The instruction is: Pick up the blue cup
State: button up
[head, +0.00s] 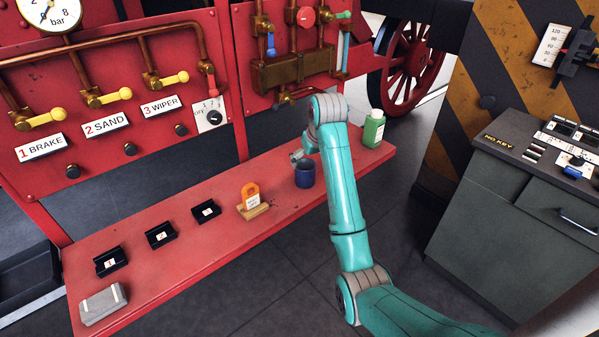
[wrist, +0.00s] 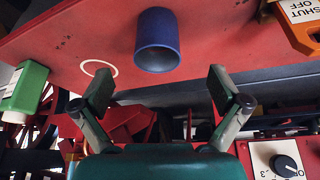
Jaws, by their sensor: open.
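The blue cup (head: 305,175) stands on the red bench (head: 215,247), just left of my teal arm in the head view. In the wrist view the cup (wrist: 157,42) lies ahead of my gripper (wrist: 163,86), roughly centred between the two fingers. The fingers are spread wide and empty, and they do not appear to touch the cup. The wrist view is turned over, with the bench at the top.
A green bottle (head: 373,129) stands to the right. A white ring (wrist: 99,68) is marked on the bench between bottle and cup. An orange tag on a wooden stand (head: 251,203) is left of the cup. Behind rises a red panel with valves (head: 110,93).

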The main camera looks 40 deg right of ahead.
aim_at(305, 169)
jog(key=x, duration=0.6)
jog(key=w+x, duration=0.1)
jog(key=x, duration=0.2)
jog(key=shift+w+d, duration=0.1)
jog(key=shift+d, duration=0.3)
jog(key=shift+r, duration=0.1)
jog(key=c, duration=1.3)
